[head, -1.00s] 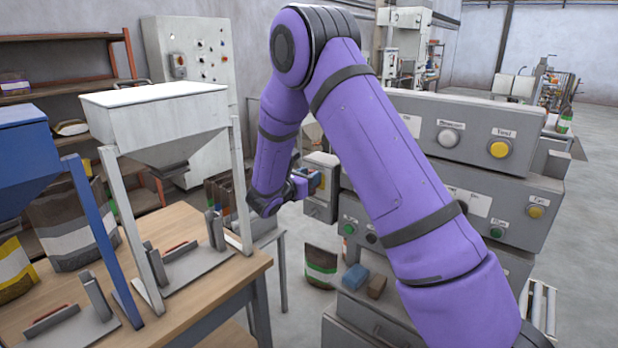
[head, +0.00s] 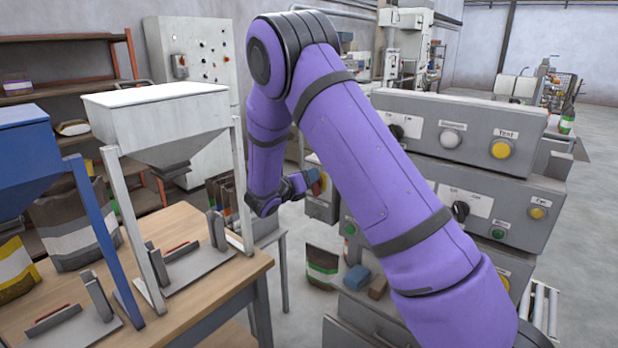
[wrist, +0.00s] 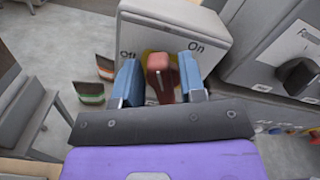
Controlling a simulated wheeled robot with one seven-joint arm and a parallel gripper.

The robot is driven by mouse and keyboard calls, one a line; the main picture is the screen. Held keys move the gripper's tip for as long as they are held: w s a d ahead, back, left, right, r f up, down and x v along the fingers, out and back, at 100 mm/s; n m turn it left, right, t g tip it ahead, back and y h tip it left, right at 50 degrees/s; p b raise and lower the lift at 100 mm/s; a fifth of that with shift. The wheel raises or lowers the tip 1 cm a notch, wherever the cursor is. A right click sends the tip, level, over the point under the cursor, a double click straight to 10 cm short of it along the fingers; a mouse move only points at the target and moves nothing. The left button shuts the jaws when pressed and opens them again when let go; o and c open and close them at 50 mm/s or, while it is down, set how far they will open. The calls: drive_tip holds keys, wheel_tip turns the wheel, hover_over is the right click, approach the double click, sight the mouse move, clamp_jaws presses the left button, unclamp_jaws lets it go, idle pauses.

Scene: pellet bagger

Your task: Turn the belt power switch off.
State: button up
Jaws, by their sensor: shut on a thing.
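The belt power switch is a red lever (wrist: 158,66) on a grey box (wrist: 178,18) marked "Off" on the left and "On" on the right in the wrist view. The lever stands between the two labels, in front of a yellow patch. My gripper (wrist: 158,82) has a blue finger on each side of the lever and is shut on it. In the head view my gripper (head: 312,183) is at the top of the grey switch box (head: 321,207), partly hidden by my forearm and wrist.
A grey control cabinet (head: 455,192) with knobs and buttons stands right of the switch box. A wooden table (head: 205,290) with hopper stands (head: 160,105) is at the left. A bag (head: 321,268) stands on the floor below the box.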

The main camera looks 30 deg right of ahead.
drive_tip(key=shift+w+a+f+n, duration=0.15)
drive_tip(key=shift+f+n, duration=0.3)
drive_tip(key=shift+n, duration=1.6)
drive_tip(key=shift+w+f+n, duration=0.2)
drive_tip(key=shift+f+n, duration=0.2)
drive_tip(key=shift+n, duration=1.7)
drive_tip(key=shift+w+a+f+n, duration=0.15)
drive_tip(key=shift+f+n, duration=0.3)
drive_tip(key=shift+n, duration=1.6)
drive_tip(key=o, duration=0.6)
